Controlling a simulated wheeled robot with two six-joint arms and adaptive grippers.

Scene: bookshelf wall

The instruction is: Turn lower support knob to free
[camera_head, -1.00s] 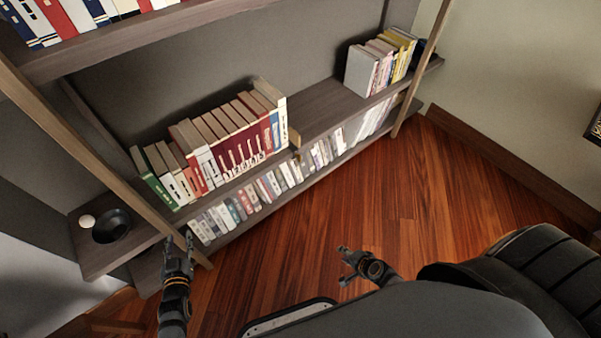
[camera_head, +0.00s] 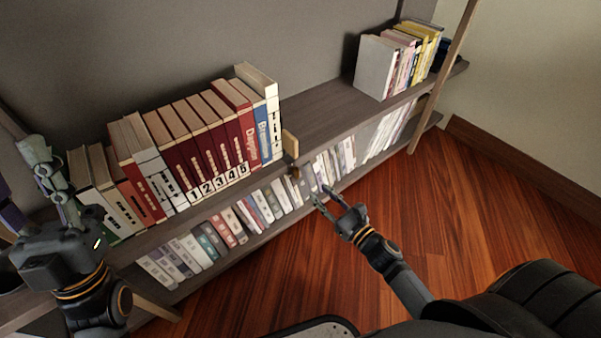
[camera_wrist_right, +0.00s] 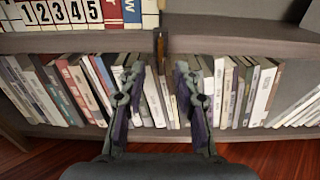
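A small light-wood support piece (camera_head: 291,145) stands at the right end of the numbered book row. A brown knob-like part (camera_head: 294,172) sits just below it at the shelf's front edge. In the right wrist view this brown part (camera_wrist_right: 161,46) hangs at the shelf edge, ahead of the fingers; its turn position is too small to tell. My right gripper (camera_head: 322,194) is open and empty, below and right of the part, apart from it. Its spread fingers also show in the wrist view (camera_wrist_right: 158,70). My left gripper (camera_head: 18,163) is open at the far left, near the books' left end.
The numbered books (camera_head: 205,135) fill the upper shelf left of the support. The shelf (camera_head: 325,108) right of it is bare up to a second book group (camera_head: 400,62). A lower row of books (camera_head: 225,235) lies under it. Wood floor (camera_head: 300,260) is open in front.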

